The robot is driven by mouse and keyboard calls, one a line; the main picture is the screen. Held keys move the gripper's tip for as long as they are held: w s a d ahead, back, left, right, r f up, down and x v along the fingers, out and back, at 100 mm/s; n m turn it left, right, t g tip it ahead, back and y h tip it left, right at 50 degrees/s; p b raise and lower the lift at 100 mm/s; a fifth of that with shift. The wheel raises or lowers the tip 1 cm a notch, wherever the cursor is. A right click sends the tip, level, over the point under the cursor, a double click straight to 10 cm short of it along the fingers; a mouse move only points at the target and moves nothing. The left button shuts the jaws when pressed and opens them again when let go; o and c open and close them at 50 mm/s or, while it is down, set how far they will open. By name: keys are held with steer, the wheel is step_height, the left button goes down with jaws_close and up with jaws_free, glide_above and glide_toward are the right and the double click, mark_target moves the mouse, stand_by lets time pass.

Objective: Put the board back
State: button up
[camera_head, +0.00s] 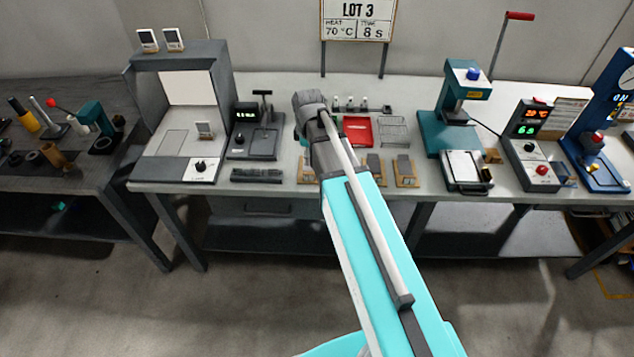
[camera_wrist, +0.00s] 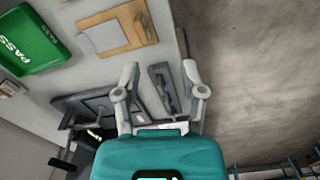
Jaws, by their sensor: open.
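A wooden board with a grey piece on it (camera_wrist: 112,30) lies at the upper left of the wrist view, beyond my left finger. In the head view, similar wooden boards with grey pieces stand at the bench's front edge, one mostly hidden behind my arm (camera_head: 306,172) and two to its right (camera_head: 375,168) (camera_head: 405,171). I cannot tell which one the task means. My gripper (camera_wrist: 160,76) is open and empty. It hangs above a dark notched rack (camera_wrist: 165,88), which also shows left of my arm in the head view (camera_head: 257,175). My arm hides the gripper there.
A green PASS tray (camera_wrist: 28,38) lies beyond the board. The head view shows a red tray (camera_head: 358,130), a wire rack (camera_head: 393,130), a scale-like device (camera_head: 252,140), a grey booth (camera_head: 185,115) and a teal press (camera_head: 455,115). The floor before the bench is clear.

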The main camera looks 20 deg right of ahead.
steer(key=s+m, duration=1.1)
steer(key=s, duration=0.2)
steer(key=shift+a+m, duration=0.3)
steer(key=shift+a, duration=0.15)
steer(key=shift+o, duration=0.3)
stand_by(1.3)
